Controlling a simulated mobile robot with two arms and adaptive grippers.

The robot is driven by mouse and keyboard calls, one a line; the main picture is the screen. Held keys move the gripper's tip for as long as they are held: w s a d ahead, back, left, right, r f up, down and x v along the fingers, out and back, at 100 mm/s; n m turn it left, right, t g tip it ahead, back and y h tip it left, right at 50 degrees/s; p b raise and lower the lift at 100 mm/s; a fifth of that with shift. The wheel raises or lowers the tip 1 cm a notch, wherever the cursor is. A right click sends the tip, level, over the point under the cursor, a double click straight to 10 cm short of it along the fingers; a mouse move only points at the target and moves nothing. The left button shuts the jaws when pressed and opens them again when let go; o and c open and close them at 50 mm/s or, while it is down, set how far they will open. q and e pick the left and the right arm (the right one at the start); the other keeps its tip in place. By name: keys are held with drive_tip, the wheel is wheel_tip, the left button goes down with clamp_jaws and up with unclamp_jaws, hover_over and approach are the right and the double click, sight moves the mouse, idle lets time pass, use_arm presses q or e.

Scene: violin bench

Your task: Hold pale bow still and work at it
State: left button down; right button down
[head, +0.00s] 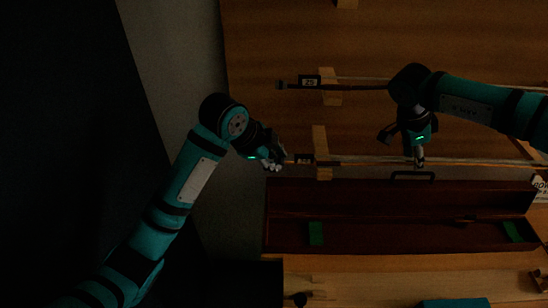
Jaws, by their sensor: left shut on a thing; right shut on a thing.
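The pale bow (375,159) lies left to right across wooden supports in the head view, with its dark frog and a small tag (304,159) near its left end. My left gripper (272,164) is shut on the bow's left end, beside the frog; its fingers hide that end. My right gripper (419,160) comes down from above and is shut on the bow's stick, right of the frog. The exact contact at both grippers is small and dark.
A second, darker bow (350,86) with a tag lies parallel behind, partly hidden by my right arm. A long reddish-brown case (390,198) with a dark handle (412,174) and green pads lies in front. A teal box (455,303) shows at the bottom edge.

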use_arm(q)
drive_tip(key=shift+w+r+g, duration=0.15)
drive_tip(key=shift+g, duration=0.45)
drive_tip(key=shift+w+n+g, duration=0.25)
drive_tip(key=shift+n+g, duration=0.15)
drive_tip(key=shift+g, duration=1.1)
drive_tip(key=c, duration=1.2)
unclamp_jaws()
drive_tip(key=v, duration=1.2)
